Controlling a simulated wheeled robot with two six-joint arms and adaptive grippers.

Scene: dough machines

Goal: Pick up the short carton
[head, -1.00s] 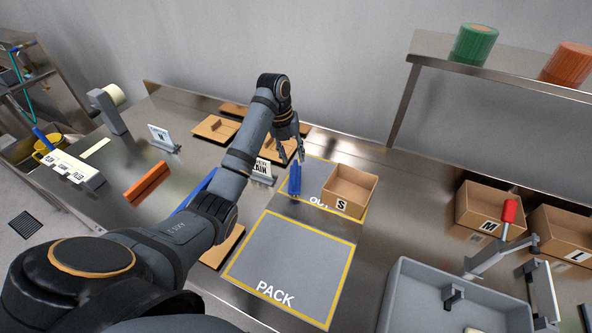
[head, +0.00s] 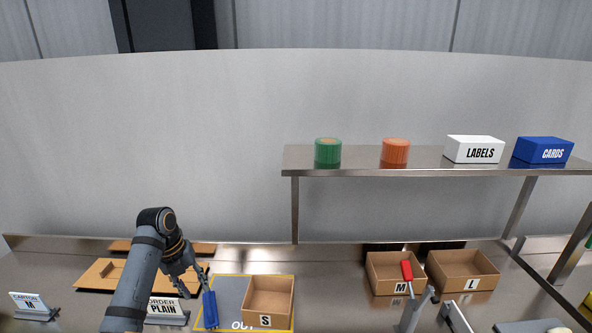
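An open-topped brown carton marked S (head: 268,312) stands upright on the grey, yellow-edged OUT mat (head: 229,287) in the head view. Two similar open cartons, marked M (head: 383,285) and L (head: 473,285), stand farther right; no label reads "short". My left gripper (head: 196,288) is left of the S carton, apart from it and pointing down. A narrow blue piece (head: 210,310) is at its fingertips, over the mat's left side; I cannot tell whether the fingers grip it.
A PLAIN order sign (head: 165,311) stands beside my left arm, with flat brown boards (head: 95,276) behind. A raised shelf (head: 360,173) holds green and orange rolls and boxes. The counter between S and M is clear.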

